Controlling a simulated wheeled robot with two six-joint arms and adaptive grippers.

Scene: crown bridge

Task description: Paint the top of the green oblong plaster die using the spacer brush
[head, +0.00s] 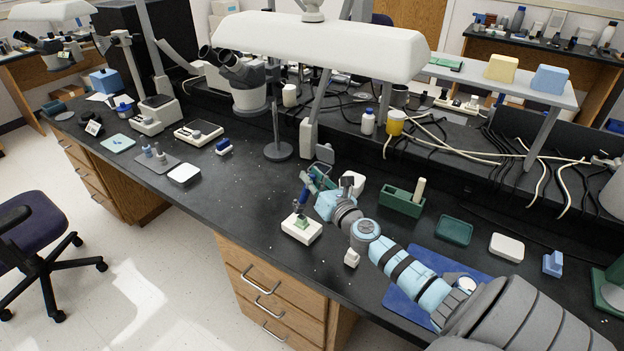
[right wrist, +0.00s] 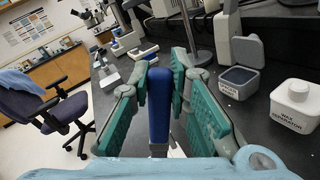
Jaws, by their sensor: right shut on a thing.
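My right gripper (head: 312,186) is shut on the blue handle of the spacer brush (head: 306,188). In the right wrist view, the blue brush handle (right wrist: 158,105) stands between the two teal finger pads (right wrist: 160,100). A white block (head: 301,230) on the bench holds a small green die (head: 301,222), just below and in front of the gripper. The brush's lower end is close above the die. I cannot tell whether the bristles touch it, and the die's top is partly hidden by a dark shape. My left gripper is not in view.
A grey-blue jar (right wrist: 239,83) and a white jar labelled wax separator (right wrist: 294,104) stand beside the gripper. A green rack (head: 402,202), green tray (head: 454,230) and white tray (head: 507,247) lie to the right. A stand (head: 278,150) rises behind. The bench left of the block is clear.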

